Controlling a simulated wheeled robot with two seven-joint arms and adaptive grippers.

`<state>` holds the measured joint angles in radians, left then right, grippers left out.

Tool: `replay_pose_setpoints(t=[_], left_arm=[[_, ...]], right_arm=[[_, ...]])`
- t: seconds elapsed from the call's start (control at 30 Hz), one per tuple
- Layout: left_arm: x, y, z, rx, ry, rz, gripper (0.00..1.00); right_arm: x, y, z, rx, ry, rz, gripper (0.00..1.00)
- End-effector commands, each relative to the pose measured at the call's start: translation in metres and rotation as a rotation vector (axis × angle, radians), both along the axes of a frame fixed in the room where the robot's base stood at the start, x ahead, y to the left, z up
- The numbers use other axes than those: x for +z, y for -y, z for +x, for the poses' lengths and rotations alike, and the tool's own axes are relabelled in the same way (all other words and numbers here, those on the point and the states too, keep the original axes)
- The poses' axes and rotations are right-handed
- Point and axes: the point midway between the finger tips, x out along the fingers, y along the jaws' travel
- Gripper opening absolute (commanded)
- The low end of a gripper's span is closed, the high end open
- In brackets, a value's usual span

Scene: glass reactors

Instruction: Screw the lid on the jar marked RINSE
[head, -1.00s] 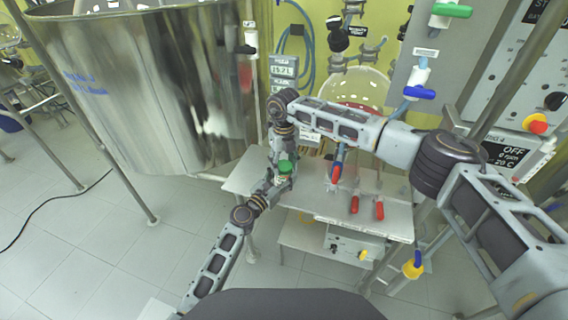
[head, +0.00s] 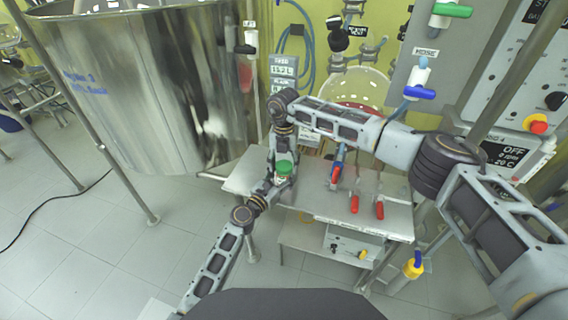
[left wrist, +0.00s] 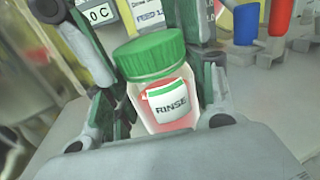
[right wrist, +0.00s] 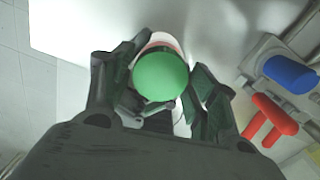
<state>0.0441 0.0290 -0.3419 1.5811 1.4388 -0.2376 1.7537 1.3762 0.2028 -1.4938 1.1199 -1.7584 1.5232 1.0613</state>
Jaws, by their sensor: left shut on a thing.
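The jar marked RINSE (left wrist: 168,108) is clear, with reddish contents and a white label, and looks tilted in the left wrist view. My left gripper (head: 277,182) is shut on its body, one finger on each side. The green lid (left wrist: 150,55) sits on top of the jar mouth; I cannot tell how tightly it is threaded. In the right wrist view the lid (right wrist: 160,74) lies between the fingers of my right gripper (right wrist: 163,88). That gripper is open, with its fingers on either side of the lid and a gap showing at the right.
A large steel vessel (head: 165,90) stands to the left. Hoses and valves are on the wall behind.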

Motion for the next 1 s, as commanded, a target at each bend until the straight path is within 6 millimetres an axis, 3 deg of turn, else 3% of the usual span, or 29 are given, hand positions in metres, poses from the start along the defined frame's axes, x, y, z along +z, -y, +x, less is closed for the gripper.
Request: replay_pose_setpoints(t=[0.47, 1.0], left_arm=[[-0.001, 0.0, 0.0, 0.0, -0.002, 0.0, 0.0], [-0.001, 0.0, 0.0, 0.0, -0.002, 0.0, 0.0]], right_arm=[[0.003, 0.0, 0.0, 0.002, 0.0, 0.0, 0.72], [0.044, 0.0, 0.0, 0.002, 0.0, -0.001, 0.72]])
